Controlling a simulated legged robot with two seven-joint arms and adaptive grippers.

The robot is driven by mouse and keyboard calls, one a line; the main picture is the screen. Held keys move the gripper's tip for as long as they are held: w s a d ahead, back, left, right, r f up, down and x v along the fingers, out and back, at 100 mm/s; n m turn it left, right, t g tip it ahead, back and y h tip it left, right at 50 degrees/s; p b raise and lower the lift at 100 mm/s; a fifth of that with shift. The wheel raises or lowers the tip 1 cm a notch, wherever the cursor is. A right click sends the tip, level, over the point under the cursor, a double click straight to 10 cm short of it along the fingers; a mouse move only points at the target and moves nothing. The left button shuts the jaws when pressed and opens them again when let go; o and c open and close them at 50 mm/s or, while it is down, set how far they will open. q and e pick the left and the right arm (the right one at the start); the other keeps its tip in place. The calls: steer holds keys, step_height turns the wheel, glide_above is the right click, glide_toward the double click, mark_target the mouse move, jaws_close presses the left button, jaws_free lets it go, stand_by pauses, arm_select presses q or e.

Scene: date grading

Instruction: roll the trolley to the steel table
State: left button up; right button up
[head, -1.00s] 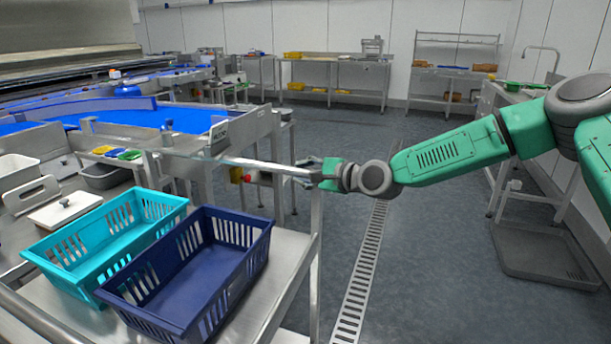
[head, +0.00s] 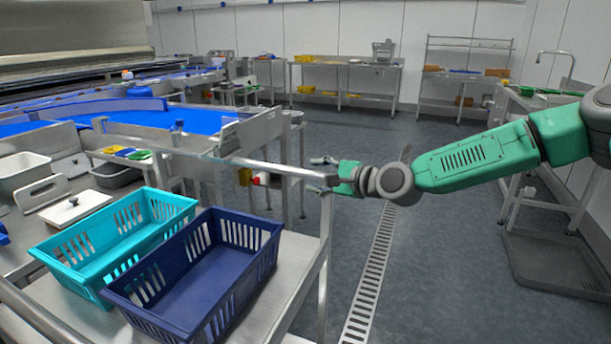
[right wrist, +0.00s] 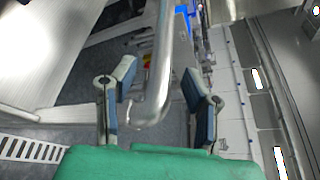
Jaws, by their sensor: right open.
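The steel trolley (head: 285,310) stands close in front of me at lower left in the head view. It carries a teal crate (head: 65,247) and a navy crate (head: 262,238). Its handle rail (head: 262,166) runs along the far side and ends at my right gripper (head: 326,176). In the right wrist view the rail (right wrist: 165,50) passes between the two spread fingers of the right gripper (right wrist: 160,88), with gaps on both sides. The right gripper is open. Steel tables stand at the back wall (head: 345,64) and at right (head: 530,100); I cannot tell which is meant. My left gripper is out of view.
A blue-belted sorting line (head: 195,120) lies left beyond the trolley. A grey floor mat or tray (head: 555,262) lies on the floor at right. A drain grate (head: 370,275) runs along the floor. The middle floor is clear.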

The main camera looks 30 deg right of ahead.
steer(key=a+v, duration=0.1)
steer(key=v, duration=0.7)
steer(key=shift+r, duration=0.2)
steer(key=shift+s+d+f, duration=0.1)
steer(key=shift+d, duration=0.2)
steer(key=shift+a, duration=0.15)
